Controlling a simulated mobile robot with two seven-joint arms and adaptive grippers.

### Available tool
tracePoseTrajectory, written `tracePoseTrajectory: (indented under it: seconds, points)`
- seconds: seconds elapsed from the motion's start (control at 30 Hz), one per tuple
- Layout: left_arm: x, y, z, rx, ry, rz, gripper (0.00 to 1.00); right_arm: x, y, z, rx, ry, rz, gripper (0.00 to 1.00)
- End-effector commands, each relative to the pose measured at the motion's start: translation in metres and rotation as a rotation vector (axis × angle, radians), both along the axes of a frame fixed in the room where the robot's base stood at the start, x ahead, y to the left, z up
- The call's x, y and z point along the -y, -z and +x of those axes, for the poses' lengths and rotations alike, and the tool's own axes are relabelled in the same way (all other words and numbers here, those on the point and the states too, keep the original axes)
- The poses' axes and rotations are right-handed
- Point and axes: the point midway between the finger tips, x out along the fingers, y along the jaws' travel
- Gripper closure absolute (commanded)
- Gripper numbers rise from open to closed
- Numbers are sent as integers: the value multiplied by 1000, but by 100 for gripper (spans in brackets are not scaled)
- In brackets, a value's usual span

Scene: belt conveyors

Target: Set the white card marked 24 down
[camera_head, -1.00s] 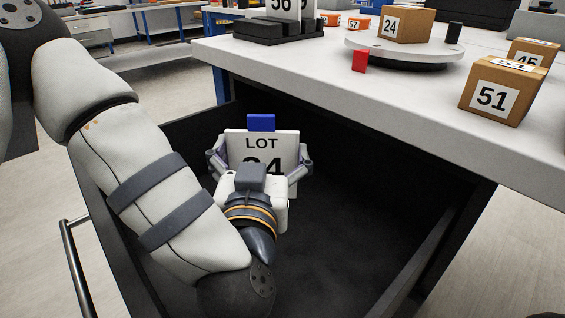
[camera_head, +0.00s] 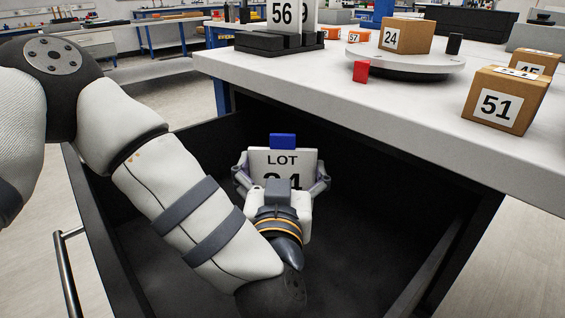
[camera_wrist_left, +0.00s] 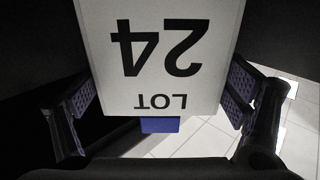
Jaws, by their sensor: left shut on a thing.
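The white card marked LOT 24 (camera_head: 283,160) is upright inside the open dark drawer (camera_head: 345,215), with a blue tab (camera_head: 283,141) on its top edge. My left gripper (camera_head: 281,178) is shut on the card, one finger at each side edge. The wrist hides the lower part of the card, and I cannot tell whether its bottom touches the drawer floor. In the left wrist view the card (camera_wrist_left: 160,55) appears upside down between the fingers, with the number 24 readable. My right gripper is not in view.
The white tabletop (camera_head: 320,72) overhangs the drawer's back. On it are a box marked 51 (camera_head: 503,100), a box marked 24 (camera_head: 404,36) on a round turntable (camera_head: 405,66), a red block (camera_head: 361,71), and a black rack (camera_head: 270,44) holding white cards. The drawer's right side is empty.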

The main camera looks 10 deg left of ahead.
Motion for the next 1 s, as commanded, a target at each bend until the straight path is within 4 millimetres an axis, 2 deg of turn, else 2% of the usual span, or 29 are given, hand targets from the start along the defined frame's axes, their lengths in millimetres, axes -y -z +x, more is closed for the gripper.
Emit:
tracePoseTrajectory:
  seconds: [0.07, 0.1, 0.47, 0.6, 0.83, 1.0]
  points:
    - [0, 0, 0, 1, 0, 0, 37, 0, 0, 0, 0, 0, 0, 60]
    - [0, 0, 0, 0, 0, 0, 0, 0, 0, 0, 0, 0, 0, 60]
    - [0, -1, 0, 0, 0, -1, 0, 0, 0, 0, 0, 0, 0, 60]
    - [0, -14, 0, 1, -1, -3, 0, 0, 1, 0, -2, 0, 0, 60]
    - [13, -14, -51, 3, 8, 9, 0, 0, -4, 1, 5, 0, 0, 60]
    - [16, -12, -68, -2, 5, 2, 0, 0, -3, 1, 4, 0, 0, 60]
